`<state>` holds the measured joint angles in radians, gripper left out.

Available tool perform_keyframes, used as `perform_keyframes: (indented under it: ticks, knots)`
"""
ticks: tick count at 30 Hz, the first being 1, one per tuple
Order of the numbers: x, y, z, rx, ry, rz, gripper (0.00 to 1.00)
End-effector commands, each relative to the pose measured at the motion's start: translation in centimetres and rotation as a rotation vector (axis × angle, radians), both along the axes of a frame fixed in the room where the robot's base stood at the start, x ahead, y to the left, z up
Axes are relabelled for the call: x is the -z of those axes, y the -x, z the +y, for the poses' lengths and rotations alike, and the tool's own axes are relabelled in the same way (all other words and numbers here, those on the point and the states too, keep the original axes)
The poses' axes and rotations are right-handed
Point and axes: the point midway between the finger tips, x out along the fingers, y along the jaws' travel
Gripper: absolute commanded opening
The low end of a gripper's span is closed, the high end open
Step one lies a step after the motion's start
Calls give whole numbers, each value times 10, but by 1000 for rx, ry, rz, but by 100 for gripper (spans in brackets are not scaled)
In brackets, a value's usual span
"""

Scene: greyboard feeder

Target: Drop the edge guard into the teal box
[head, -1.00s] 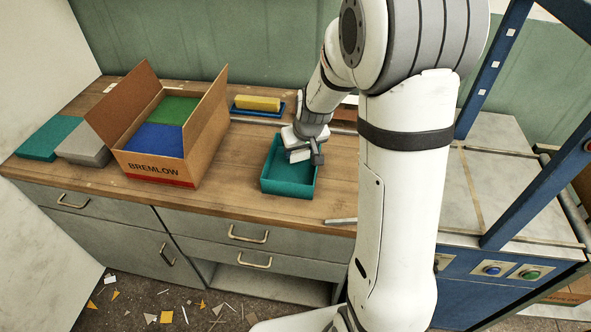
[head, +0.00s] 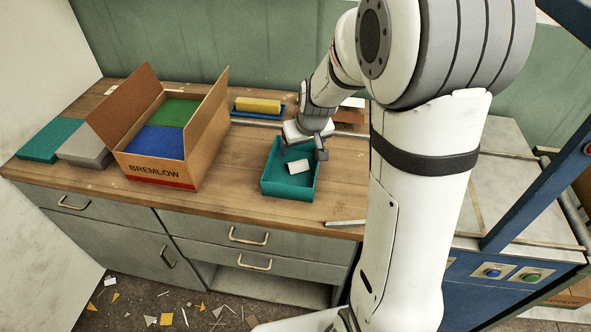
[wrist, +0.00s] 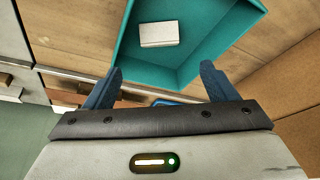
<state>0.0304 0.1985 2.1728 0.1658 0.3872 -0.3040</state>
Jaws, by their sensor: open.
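The edge guard, a small white block (head: 299,167), is inside the open teal box (head: 290,190) on the workbench. In the wrist view the white block (wrist: 158,33) lies on the box floor, clear of the box walls. My gripper (head: 320,150) is over the box's back right corner, open and empty. In the wrist view its two blue fingertips (wrist: 161,72) are spread, with the block beyond them and not touched. The wrist view cuts off part of the teal box (wrist: 195,55).
A cardboard box marked BREMLOW (head: 160,172) with open flaps stands left of the teal box. A blue tray with a yellow block (head: 258,104) is behind. A grey strip (head: 345,223) lies near the bench's front edge. Teal and grey blocks (head: 50,138) sit far left.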

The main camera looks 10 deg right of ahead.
Motion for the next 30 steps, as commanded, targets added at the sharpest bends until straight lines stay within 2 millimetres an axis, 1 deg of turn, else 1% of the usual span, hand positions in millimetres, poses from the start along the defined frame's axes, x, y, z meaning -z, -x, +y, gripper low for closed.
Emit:
perform_keyframes:
  ticks: [1,3,6,9,24,26,28,29,30]
  knots:
    - [-9,3,-1,-1,1,-4,79]
    - [-18,7,-1,-1,1,-3,79]
    - [-29,12,-2,0,1,-2,79]
    - [-35,14,-2,1,0,-1,79]
    - [-38,17,-3,2,0,2,79]
    - [-41,22,-2,4,-1,4,79]
    - [-48,34,-1,6,-1,11,79]
    - [-52,40,-1,10,-2,15,79]
    - [-58,52,0,15,-4,25,79]
